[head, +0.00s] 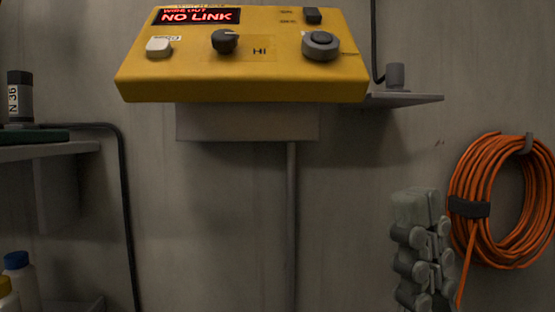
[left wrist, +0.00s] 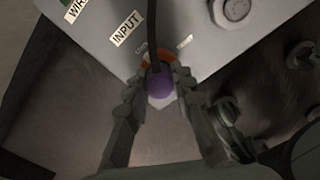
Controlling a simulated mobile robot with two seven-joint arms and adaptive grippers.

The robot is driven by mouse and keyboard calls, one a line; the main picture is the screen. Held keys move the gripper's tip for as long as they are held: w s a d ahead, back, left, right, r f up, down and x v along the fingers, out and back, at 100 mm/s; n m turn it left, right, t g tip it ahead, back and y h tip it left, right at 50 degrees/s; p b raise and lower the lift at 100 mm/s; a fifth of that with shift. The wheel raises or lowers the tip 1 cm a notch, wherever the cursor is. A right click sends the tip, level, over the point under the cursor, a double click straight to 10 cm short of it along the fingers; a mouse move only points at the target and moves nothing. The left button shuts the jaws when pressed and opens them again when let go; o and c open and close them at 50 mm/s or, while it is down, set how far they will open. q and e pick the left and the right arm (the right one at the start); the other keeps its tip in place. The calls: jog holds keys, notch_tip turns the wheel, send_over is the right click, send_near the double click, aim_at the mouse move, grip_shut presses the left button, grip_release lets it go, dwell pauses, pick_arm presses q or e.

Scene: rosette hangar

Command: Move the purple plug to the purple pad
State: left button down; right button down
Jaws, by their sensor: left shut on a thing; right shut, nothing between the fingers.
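In the left wrist view, the purple plug (left wrist: 160,84) is between the fingers of my left gripper (left wrist: 161,80), which is shut on it. A dark cable (left wrist: 151,35) runs up from the plug. The plug is at the edge of a grey panel (left wrist: 195,30) labelled "INPUT", in front of an orange patch (left wrist: 158,55). Whether it touches the panel or the patch I cannot tell. My right gripper (head: 420,205) is at the lower right of the head view, shut and empty. No purple pad shows in either view.
A yellow console (head: 240,75) with a "NO LINK" display hangs on the wall. An orange cable coil (head: 490,215) hangs at right. Shelves with a grey cylinder (head: 20,98) and bottles (head: 22,275) are at left. A small shelf (head: 405,99) holds another grey cylinder (head: 395,76).

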pick_arm(q)
jog(key=shift+r, duration=0.1)
jog(key=shift+r+p, duration=2.45)
jog(key=shift+r, duration=0.5)
